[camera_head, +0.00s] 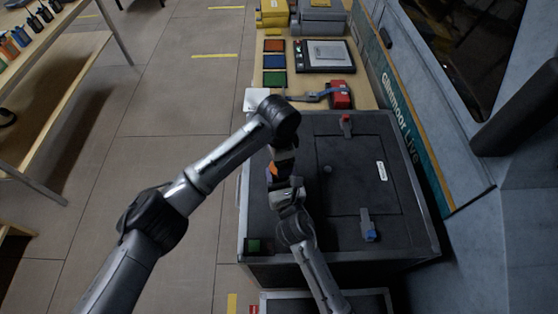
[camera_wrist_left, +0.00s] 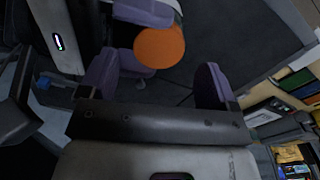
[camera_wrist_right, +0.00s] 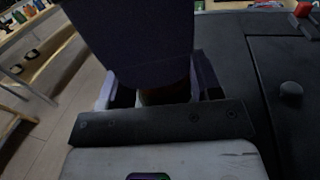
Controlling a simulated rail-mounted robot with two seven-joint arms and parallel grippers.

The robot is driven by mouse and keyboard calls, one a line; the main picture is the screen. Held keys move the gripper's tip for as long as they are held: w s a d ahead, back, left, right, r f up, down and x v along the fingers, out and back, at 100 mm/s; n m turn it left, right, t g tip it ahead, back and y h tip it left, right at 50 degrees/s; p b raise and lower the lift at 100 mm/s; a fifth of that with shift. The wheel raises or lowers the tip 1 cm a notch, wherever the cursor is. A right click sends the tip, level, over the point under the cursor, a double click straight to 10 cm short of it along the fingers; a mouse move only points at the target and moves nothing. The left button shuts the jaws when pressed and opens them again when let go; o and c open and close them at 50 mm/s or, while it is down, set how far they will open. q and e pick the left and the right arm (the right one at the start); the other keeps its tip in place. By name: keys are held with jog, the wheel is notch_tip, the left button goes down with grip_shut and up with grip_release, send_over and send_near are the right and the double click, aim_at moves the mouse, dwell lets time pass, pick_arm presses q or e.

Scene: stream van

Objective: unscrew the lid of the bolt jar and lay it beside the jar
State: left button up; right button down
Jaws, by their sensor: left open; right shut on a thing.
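The bolt jar's orange lid (camera_wrist_left: 160,47) faces the left wrist camera as a round disc, and a sliver of it shows in the head view (camera_head: 271,170). My left gripper (camera_wrist_left: 158,80) is open, its two purple fingers apart on either side of and short of the lid, not touching it. In the head view the left gripper (camera_head: 284,150) hangs just beyond the lid. My right gripper (camera_head: 280,182) is shut on the jar, whose dark body (camera_wrist_right: 166,95) shows between its fingers. Most of the jar is hidden by the grippers. I cannot tell whether the jar touches the surface below.
A wooden bench with coloured bins and a red box (camera_head: 340,95) stands behind. The case's right half is mostly clear.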

pick_arm(q)
jog(key=shift+r, duration=0.85)
jog(key=shift+c, duration=0.8)
jog(key=shift+r+m, duration=0.95)
jog(key=shift+m, duration=0.05)
jog(key=shift+c, duration=0.6)
jog(key=shift+r+m, duration=0.45)
jog(key=shift+m, duration=0.15)
jog(key=shift+f, duration=3.8)
jog(key=c, duration=0.7)
jog(key=shift+n, duration=1.6)
jog(key=shift+c, duration=0.2)
